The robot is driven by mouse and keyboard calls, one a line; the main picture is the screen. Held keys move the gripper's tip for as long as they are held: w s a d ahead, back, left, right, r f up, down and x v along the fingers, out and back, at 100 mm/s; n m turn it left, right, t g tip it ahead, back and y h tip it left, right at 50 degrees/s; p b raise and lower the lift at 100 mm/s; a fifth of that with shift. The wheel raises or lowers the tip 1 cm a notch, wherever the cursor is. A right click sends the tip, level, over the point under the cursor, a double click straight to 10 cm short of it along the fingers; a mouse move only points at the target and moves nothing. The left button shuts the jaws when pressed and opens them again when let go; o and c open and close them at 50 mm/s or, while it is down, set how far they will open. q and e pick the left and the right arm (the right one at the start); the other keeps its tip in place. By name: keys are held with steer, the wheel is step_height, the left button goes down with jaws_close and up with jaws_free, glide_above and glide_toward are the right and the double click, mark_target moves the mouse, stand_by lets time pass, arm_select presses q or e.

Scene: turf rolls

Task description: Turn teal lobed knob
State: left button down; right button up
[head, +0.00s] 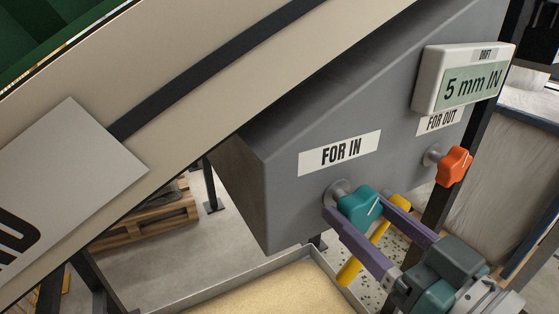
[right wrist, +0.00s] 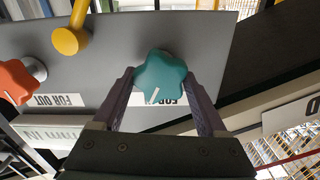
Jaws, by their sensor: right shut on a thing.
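The teal lobed knob (head: 358,206) sits on a short shaft on the grey panel, below the "FOR IN" label (head: 339,154). A white line marks its face. My right gripper (head: 358,207) has its purple fingers on either side of the knob, shut on it. In the right wrist view the teal knob (right wrist: 159,76) lies between the two fingertips (right wrist: 159,85), its white mark pointing down and slightly left. My left gripper is not in view.
An orange lobed knob (head: 453,165) is to the right, below the "FOR OUT" label (head: 440,121). A display (head: 464,80) above it reads "5 mm IN". A yellow bar (head: 375,240) runs behind my right fingers. A tray of sandy material (head: 275,290) lies below the panel.

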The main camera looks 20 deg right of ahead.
steer(key=m, duration=0.4)
steer(key=shift+p, duration=0.4)
steer(key=shift+m, duration=1.6)
steer(key=o, duration=1.3)
steer(key=s, duration=0.6)
steer(key=s+d+p, duration=0.1)
steer(key=s, duration=0.3)
